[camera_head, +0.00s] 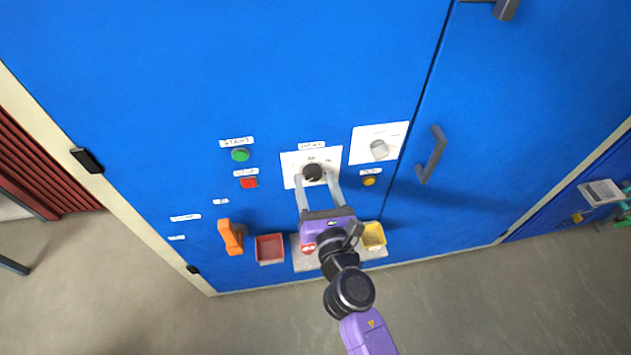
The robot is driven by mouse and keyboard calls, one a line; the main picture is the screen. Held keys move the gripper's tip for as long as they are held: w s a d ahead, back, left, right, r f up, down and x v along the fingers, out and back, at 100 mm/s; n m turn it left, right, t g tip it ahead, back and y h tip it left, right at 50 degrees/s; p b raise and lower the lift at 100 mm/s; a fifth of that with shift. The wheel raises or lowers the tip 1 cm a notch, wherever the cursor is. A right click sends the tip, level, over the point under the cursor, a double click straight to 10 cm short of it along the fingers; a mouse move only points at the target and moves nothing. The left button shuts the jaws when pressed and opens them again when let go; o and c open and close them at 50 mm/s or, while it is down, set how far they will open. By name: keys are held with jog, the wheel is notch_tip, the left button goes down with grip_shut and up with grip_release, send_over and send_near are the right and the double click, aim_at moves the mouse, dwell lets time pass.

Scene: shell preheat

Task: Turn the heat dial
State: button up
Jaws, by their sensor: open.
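A black round dial (312,172) sits on a white plate (290,163) on the blue cabinet front, with a small label above it that is too small to read surely. A second, grey dial (379,149) sits on another white plate to its upper right. My gripper (317,181) is open, its two pale fingers pointing up the panel. The fingertips lie on either side of the black dial in the picture; whether they touch it I cannot tell. My purple wrist and arm hide part of the panel below.
A green button (240,155), a red button (249,182) and a yellow button (369,181) flank the dials. An orange handle (231,237) juts out at lower left. A red bin (270,249) and a yellow bin (373,236) are below. A grey door handle (432,154) is at right.

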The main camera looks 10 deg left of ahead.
jog(key=shift+w, duration=0.15)
grip_shut()
dwell(0.4)
